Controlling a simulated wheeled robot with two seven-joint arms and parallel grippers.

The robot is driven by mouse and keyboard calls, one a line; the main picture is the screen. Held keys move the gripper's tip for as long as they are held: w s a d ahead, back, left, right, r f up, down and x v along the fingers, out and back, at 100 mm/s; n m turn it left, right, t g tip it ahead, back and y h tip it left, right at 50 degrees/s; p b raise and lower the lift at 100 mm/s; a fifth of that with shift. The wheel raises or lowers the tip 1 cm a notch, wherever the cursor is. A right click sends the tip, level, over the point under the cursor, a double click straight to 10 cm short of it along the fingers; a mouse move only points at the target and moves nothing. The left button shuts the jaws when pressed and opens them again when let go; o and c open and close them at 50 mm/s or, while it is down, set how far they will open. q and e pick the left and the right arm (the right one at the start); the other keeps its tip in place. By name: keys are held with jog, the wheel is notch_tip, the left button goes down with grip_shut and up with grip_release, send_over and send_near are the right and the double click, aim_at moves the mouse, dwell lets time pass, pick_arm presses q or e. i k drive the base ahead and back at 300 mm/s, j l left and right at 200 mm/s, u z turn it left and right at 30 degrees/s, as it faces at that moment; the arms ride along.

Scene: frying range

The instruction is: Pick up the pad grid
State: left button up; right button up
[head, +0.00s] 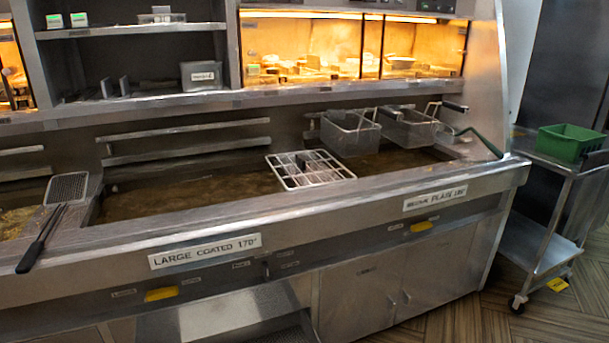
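A pale wire grid (322,172), which looks like the pad grid, lies roughly level at the middle of the fryer. It reaches from the front edge of the range back over the dark oil. Neither of my grippers is in the head view, and nothing touches the grid from my side.
Two wire baskets (350,133) (408,128) hang at the back right of the oil (190,193). A dark-handled skimmer (66,188) lies at the left. A trolley (548,205) with a green bin (570,142) stands right. Floor shows at lower right.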

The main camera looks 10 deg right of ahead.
aim_at(301, 162)
jog(key=i+l+u, duration=0.45)
jog(key=l, duration=1.5)
jog(key=l+u, duration=0.45)
jog(key=l, duration=1.45)
